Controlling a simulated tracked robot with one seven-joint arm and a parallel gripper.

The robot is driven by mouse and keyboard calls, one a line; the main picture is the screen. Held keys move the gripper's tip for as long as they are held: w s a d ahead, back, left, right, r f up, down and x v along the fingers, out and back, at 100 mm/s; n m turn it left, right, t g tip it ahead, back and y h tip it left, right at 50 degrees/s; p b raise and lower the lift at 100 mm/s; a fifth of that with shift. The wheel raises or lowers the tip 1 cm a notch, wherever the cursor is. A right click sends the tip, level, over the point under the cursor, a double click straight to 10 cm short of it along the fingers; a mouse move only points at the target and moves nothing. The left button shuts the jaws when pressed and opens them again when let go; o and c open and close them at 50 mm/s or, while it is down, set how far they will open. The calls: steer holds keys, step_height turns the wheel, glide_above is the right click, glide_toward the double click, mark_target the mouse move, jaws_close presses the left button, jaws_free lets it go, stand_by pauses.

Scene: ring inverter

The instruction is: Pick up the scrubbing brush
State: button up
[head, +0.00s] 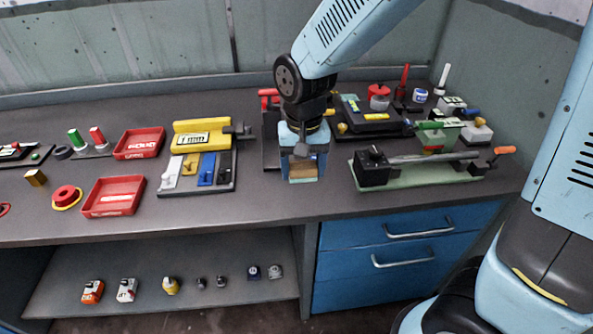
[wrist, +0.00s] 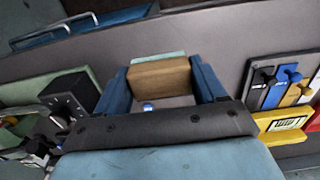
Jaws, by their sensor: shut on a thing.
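A brown block-shaped thing, which looks like the scrubbing brush (head: 303,170), is between my gripper's two blue fingers, near the middle of the bench. My gripper (head: 303,174) points down and is shut on it. In the wrist view the brush (wrist: 162,79) shows as a brown block with a thin pale green strip along its far edge, and a finger of my gripper (wrist: 163,72) lies along each side. Its bristles cannot be made out. I cannot tell whether it touches the bench or hangs just above it.
A yellow-backed tool holder (head: 203,134) stands to the left, with two red trays (head: 112,210) beyond. A green-based vise-like fixture (head: 420,177) is close on the right. A dark stand (head: 271,150) is close behind my gripper. Bare bench (head: 270,205) lies in front.

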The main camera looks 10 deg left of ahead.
steer(key=s+d+r, duration=0.3)
steer(key=s+d, duration=0.1)
steer(key=s, duration=0.3)
steer(key=shift+s+d+r, duration=0.2)
steer(key=shift+r, duration=0.1)
